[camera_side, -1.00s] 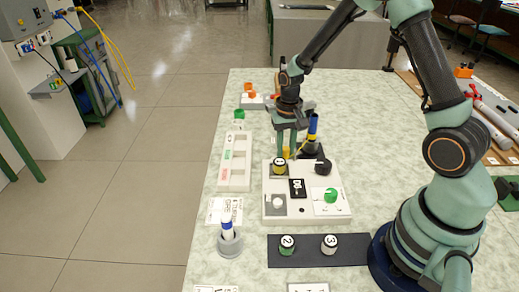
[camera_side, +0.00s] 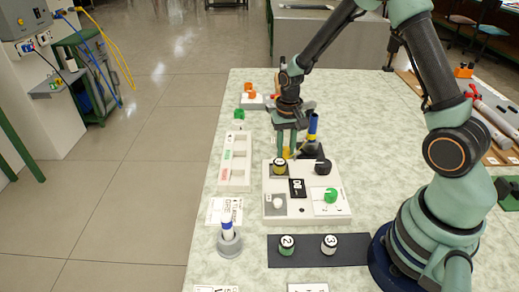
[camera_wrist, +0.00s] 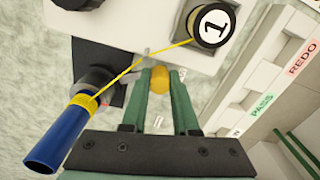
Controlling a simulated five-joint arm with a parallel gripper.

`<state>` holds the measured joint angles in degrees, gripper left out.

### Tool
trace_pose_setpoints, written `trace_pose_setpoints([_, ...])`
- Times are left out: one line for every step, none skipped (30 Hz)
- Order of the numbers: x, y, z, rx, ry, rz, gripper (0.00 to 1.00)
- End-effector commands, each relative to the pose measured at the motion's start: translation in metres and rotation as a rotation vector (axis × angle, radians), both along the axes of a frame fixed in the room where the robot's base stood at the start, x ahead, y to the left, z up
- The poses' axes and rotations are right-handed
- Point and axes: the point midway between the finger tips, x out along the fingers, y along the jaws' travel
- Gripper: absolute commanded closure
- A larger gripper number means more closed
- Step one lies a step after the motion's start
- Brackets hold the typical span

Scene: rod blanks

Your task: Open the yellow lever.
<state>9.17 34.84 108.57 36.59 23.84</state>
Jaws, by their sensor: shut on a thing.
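The yellow lever (camera_wrist: 160,78) shows as a short rounded yellow piece at the edge of the white panel, between my gripper's two green fingers. In the side view only a small yellow patch (camera_side: 288,152) of it shows; the fingers hide the rest. My gripper (camera_wrist: 166,84) points down and is shut on the yellow lever. It also shows in the side view (camera_side: 289,150), at the panel's far edge. How far the lever is turned cannot be told from these views.
A thin yellow line crosses the wrist view. A white labelled rack (camera_side: 236,163) lies to the left.

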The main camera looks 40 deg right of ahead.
Motion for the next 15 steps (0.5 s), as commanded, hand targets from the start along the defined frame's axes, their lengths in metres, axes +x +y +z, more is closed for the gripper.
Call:
trace_pose_setpoints([0.000,0.000,0.001,0.000,0.000,0.000,1.00])
trace_pose_setpoints([0.000,0.000,0.001,0.000,0.000,0.000,1.00])
trace_pose_setpoints([0.000,0.000,0.001,0.000,0.000,-0.002,1.00])
trace_pose_setpoints([0.000,0.000,0.001,0.000,0.000,-0.004,1.00])
trace_pose_setpoints([0.001,0.000,0.001,0.000,0.000,-0.007,1.00])
trace_pose_setpoints([0.001,0.000,0.001,0.000,0.000,-0.012,1.00])
trace_pose_setpoints([0.002,0.000,0.001,0.000,0.000,-0.018,1.00])
trace_pose_setpoints([0.003,-0.001,0.001,0.000,0.000,-0.026,1.00])
trace_pose_setpoints([0.004,-0.001,0.001,0.000,0.000,-0.039,1.00])
trace_pose_setpoints([0.005,-0.001,0.001,0.000,0.000,-0.050,1.00])
trace_pose_setpoints([0.006,-0.002,0.000,0.000,0.000,-0.063,1.00])
trace_pose_setpoints([0.008,-0.002,0.000,0.000,0.000,-0.083,1.00])
trace_pose_setpoints([0.009,-0.003,0.001,-0.001,-0.001,-0.101,1.00])
trace_pose_setpoints([0.011,-0.003,0.001,0.000,0.000,-0.119,1.00])
trace_pose_setpoints([0.013,-0.004,0.001,0.000,0.000,-0.147,1.00])
